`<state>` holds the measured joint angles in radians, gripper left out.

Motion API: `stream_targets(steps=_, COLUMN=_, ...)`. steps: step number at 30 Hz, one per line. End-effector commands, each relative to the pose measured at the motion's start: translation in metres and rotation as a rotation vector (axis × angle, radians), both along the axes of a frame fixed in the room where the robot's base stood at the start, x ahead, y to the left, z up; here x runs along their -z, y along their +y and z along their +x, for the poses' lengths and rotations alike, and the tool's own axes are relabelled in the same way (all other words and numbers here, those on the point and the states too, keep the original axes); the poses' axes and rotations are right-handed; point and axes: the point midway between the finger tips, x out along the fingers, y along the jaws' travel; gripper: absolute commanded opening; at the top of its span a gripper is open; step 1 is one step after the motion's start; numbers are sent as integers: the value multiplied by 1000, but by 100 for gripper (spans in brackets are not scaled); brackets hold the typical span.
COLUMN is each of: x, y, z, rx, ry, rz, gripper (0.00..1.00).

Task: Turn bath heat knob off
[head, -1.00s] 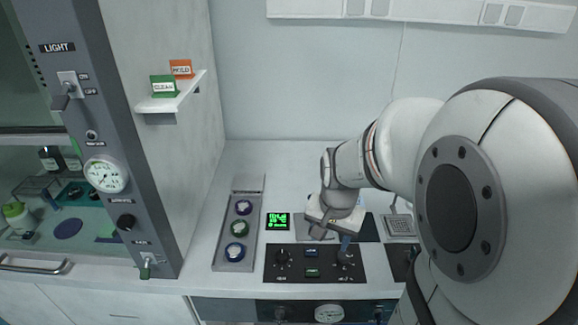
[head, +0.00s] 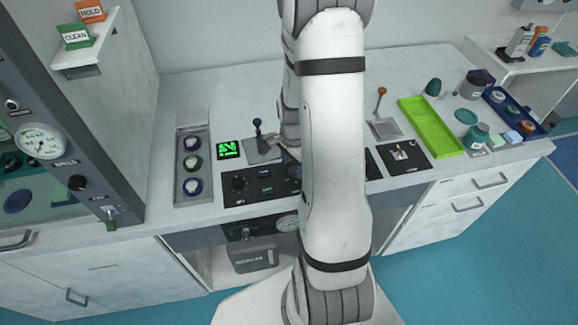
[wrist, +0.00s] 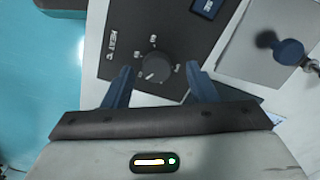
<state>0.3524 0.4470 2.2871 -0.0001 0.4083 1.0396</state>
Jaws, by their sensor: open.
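The heat knob (wrist: 156,67) is a round dark knob on a black panel, beside the lettering HEAT °C. Small white marks surround it, and a pale pointer mark on it faces the lower left in the wrist view. My gripper (wrist: 160,76) is open, with one blue finger on either side of the knob. I cannot tell whether the fingers touch it. My arm hides the panel's right part and most of my gripper.
A blue-topped lever (head: 257,128) stands behind the panel; its blue ball also shows in the wrist view (wrist: 288,52). A strip of several round buttons (head: 192,165) lies left. An orange-topped lever (head: 381,100), a switch plate (head: 404,157) and a green tray (head: 430,125) are right.

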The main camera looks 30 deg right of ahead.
Motion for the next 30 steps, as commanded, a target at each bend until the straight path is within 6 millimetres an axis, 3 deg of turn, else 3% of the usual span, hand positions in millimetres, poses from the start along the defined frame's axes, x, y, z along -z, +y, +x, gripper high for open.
stream_targets(steps=5, x=12, y=0, z=0, rx=0, ry=0, rz=0, gripper=52)
stream_targets(steps=14, x=13, y=0, z=0, rx=0, ry=-1, rz=-1, gripper=52)
stream_targets(steps=30, x=13, y=-1, z=1, rx=1, ry=-5, rz=-1, gripper=8)
